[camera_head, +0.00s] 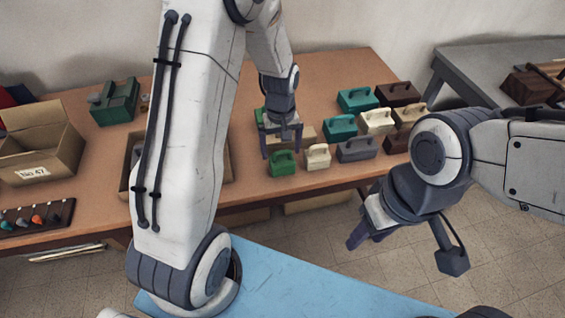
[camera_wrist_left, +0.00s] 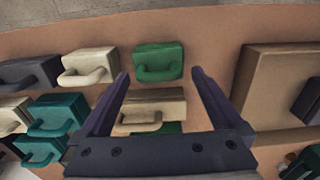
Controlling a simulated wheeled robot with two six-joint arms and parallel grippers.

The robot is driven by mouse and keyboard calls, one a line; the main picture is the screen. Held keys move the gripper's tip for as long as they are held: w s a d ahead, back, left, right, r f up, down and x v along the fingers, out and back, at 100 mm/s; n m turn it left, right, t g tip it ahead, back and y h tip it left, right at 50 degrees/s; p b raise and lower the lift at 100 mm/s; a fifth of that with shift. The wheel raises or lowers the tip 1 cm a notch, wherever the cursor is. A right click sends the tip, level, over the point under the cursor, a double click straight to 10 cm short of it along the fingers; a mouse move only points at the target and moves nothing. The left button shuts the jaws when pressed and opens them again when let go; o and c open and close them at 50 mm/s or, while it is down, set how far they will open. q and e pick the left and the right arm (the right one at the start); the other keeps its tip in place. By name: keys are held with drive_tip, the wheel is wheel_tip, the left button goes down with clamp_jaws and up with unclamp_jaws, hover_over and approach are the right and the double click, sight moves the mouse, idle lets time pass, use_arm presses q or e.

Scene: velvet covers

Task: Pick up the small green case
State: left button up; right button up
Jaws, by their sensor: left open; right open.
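A small green case (camera_head: 282,163) with a handle stands in the front row near the table's front edge. It also shows in the left wrist view (camera_wrist_left: 158,56), just beyond the fingertips. My left gripper (camera_head: 282,152) is open above the cases, close behind this green case. In the left wrist view its fingers (camera_wrist_left: 161,75) straddle a beige case (camera_wrist_left: 153,96) from above, with nothing held. Another green case (camera_wrist_left: 172,128) is partly hidden behind the gripper base. My right gripper (camera_head: 365,241) is open and empty in front of the table, away from the cases.
Cream (camera_head: 317,156), grey (camera_head: 357,148), teal (camera_head: 340,127) and brown cases stand close on the right. An open cardboard box (camera_head: 40,145), a larger green object (camera_head: 115,101) and a dark tool rack (camera_head: 36,217) are at the left. A grey table (camera_head: 480,60) stands at the right.

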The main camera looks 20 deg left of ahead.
sight(282, 159)
use_arm(q)
wheel_tip(282, 159, down, 5)
drive_tip(key=shift+d+r+p, duration=0.1)
drive_tip(key=shift+d+p, duration=0.05)
drive_tip(key=shift+p, duration=0.15)
drive_tip(key=c, duration=1.1)
drive_tip(key=shift+r, duration=0.15)
